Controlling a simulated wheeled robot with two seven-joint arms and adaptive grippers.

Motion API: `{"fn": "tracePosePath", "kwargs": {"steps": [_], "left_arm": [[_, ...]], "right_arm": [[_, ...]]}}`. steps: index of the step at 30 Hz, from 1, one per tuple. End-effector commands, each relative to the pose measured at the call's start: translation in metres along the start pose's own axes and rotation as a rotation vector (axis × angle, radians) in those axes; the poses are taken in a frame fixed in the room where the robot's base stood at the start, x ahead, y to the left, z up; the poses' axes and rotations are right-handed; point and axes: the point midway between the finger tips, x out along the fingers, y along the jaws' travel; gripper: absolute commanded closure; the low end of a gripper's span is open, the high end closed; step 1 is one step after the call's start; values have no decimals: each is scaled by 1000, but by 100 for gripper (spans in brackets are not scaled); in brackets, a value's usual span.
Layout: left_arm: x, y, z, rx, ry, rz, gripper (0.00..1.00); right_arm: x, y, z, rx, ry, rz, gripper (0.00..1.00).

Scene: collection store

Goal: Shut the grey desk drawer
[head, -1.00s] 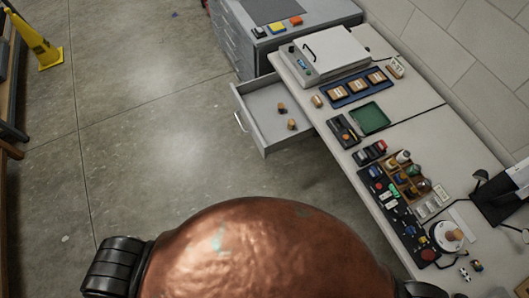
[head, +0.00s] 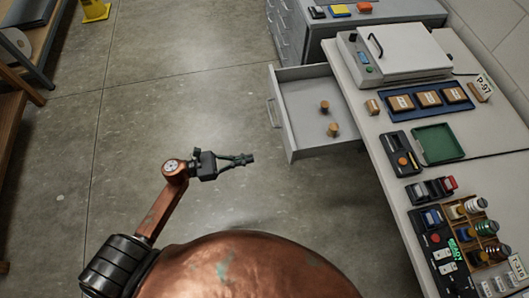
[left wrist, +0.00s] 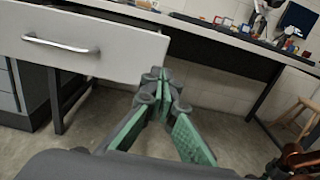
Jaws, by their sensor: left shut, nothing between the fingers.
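The grey desk drawer (head: 290,134) is pulled out to the left from under the desk, with two small wooden-looking pieces (head: 333,130) inside. Its metal handle (head: 272,112) is on its left face. In the left wrist view the drawer front (left wrist: 90,42) and handle (left wrist: 60,46) fill the upper left. My left gripper (head: 250,158) is shut and empty, left of and below the drawer in the head view, apart from it. In the left wrist view its green-padded fingers (left wrist: 160,82) meet near the drawer front's lower right corner. My right gripper is not in view.
The white desk (head: 375,125) carries a white-lidded device (head: 400,52), a green tray (head: 438,144) and several small items. A grey cabinet (head: 385,18) stands beyond the drawer. A wooden stool (left wrist: 300,118) shows at right in the wrist view. The floor left of the drawer is clear.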

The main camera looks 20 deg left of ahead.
Motion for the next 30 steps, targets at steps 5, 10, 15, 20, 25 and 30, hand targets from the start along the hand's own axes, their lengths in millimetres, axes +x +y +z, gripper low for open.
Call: {"fn": "tracePosePath", "kwargs": {"steps": [5, 10, 15, 20, 25, 30], "left_arm": [[31, 0, 1, -2, -4, -1, 100], [67, 1, 1, -4, -5, 1, 100], [99, 1, 0, -6, -4, 1, 100], [120, 1, 0, -7, -4, 3, 100], [129, 1, 0, -6, -2, 3, 100], [131, 1, 0, -6, -1, 4, 100]], "right_arm": [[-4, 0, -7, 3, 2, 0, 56], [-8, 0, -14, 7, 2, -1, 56], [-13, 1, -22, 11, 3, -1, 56], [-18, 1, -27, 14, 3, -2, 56], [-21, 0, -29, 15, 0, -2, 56], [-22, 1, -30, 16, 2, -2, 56]]}}
